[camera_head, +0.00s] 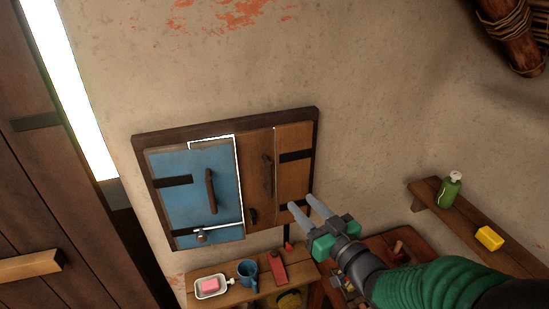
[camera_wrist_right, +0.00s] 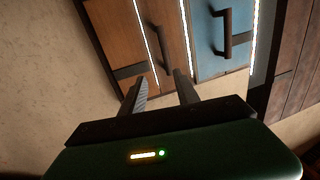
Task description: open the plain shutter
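The plain shutter (camera_head: 293,178) is bare brown wood, at the right of a dark-framed wall opening in the head view. It has dark straps, and a dark upright handle (camera_head: 268,175) shows near its left edge. In the wrist view the plain wood (camera_wrist_right: 115,40) is at the left, with a handle (camera_wrist_right: 160,50). It looks shut, nearly flush with the frame. My right gripper (camera_head: 302,207) is open and empty, its fingertips before the shutter's lower right part, below the handle. I cannot tell whether they touch. In the wrist view its fingers (camera_wrist_right: 160,92) are spread apart. My left gripper is not in view.
A blue shutter (camera_head: 225,190) with a dark handle sits to the left, bright gaps along its edges and a metal latch (camera_head: 202,236) below. A shelf under it holds a soap dish (camera_head: 210,292), a blue mug (camera_head: 247,271) and a red object (camera_head: 278,272). A side shelf (camera_head: 462,222) is at right.

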